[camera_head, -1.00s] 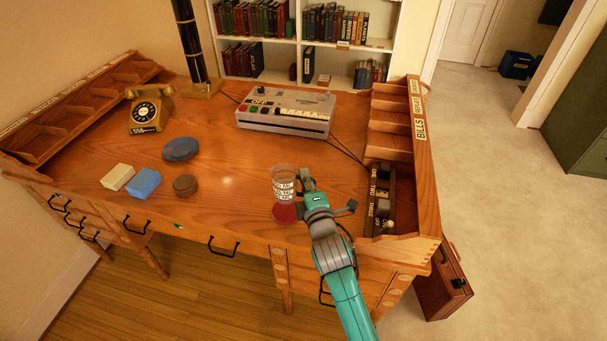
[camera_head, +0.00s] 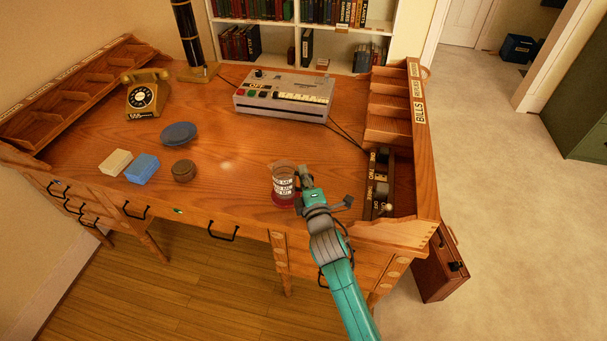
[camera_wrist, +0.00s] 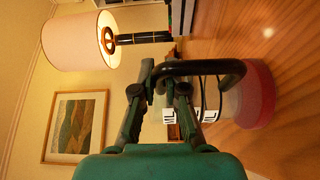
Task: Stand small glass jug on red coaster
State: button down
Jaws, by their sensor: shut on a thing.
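The small glass jug (camera_head: 282,180), clear with white printed labels, is upright over the red coaster (camera_head: 282,201) near the desk's front edge. In the wrist view the jug (camera_wrist: 208,98) lies sideways in the picture, with its base at or very close to the coaster (camera_wrist: 258,92). I cannot tell whether it fully touches. My gripper (camera_head: 303,188) is at the jug's right side, shut on its dark curved handle (camera_wrist: 205,66). The jug hides most of the coaster in the head view.
A wooden organiser (camera_head: 398,150) with switches stands close on the right of my gripper. A grey machine (camera_head: 284,95) is behind. A round brown box (camera_head: 183,170), blue block (camera_head: 142,168), blue dish (camera_head: 179,133) and phone (camera_head: 146,93) are left. The desk between is clear.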

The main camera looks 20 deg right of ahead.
jog(key=shift+f, duration=0.55)
jog(key=c, duration=1.1)
grip_release()
jog(key=shift+c, duration=0.2)
jog(key=shift+f, duration=0.1)
jog(key=shift+s, duration=0.15)
jog(key=s+a, duration=0.1)
jog(key=s, duration=0.6)
jog(key=shift+s, duration=0.3)
